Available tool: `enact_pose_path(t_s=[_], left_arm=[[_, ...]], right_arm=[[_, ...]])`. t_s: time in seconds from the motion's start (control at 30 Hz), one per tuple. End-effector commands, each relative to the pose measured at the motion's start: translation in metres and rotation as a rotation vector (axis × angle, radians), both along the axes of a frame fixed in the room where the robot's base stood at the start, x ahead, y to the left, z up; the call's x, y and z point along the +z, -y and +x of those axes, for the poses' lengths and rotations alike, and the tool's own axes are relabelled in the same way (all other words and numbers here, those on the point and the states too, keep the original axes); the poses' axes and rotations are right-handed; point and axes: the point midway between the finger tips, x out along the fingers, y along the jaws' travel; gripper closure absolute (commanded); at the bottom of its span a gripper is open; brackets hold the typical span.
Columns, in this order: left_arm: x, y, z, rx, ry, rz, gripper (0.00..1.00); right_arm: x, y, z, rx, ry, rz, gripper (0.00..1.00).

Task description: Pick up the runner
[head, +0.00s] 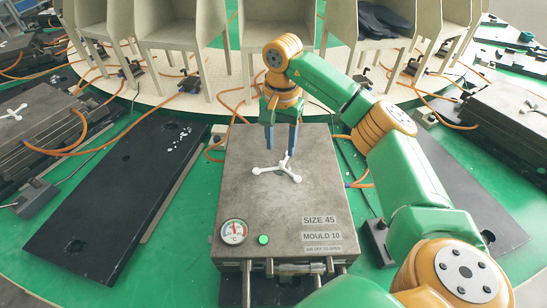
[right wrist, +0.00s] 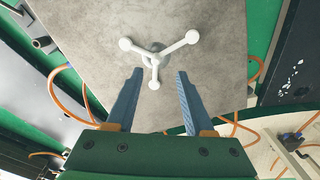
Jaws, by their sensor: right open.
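The runner (head: 277,171) is a small white three-armed piece with round ends, lying on the flat grey top of the mould (head: 245,192) marked "SIZE 45" and "MOULD 10". In the right wrist view the runner (right wrist: 156,54) is just beyond the fingertips, one arm pointing between them. My right gripper (head: 281,152) is open and empty, fingers pointing down over the mould near the runner. In the right wrist view the two blue fingers of the right gripper (right wrist: 159,74) stand apart either side of that arm, not closed on it. My left gripper is not in view.
A gauge (head: 233,232) and a green button (head: 263,239) sit on the mould's front left corner. Behind stands a pale round carousel (head: 205,95) with bins. A dark panel (head: 110,195) lies left, and orange hoses run around the mould.

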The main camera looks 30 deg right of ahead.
Motion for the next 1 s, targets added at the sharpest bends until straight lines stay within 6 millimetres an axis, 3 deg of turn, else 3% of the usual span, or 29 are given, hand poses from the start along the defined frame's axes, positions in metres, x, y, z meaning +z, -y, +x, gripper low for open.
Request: enact_pose_path(t_s=[0.1, 0.2, 0.47, 0.67, 1.0], left_arm=[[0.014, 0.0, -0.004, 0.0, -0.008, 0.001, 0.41], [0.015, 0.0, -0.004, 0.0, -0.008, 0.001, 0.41], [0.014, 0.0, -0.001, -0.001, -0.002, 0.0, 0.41], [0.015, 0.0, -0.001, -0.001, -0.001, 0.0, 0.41], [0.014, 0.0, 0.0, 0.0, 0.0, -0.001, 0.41]], right_arm=[[-0.02, 0.001, -0.007, -0.002, -0.006, 0.0, 0.47], [-0.038, 0.0, -0.006, -0.002, -0.003, 0.001, 0.47], [-0.045, 0.0, -0.005, -0.002, 0.001, 0.002, 0.47], [-0.045, 0.0, -0.005, -0.002, 0.001, 0.003, 1.0], [-0.045, 0.0, -0.005, -0.003, 0.001, 0.003, 1.0]])
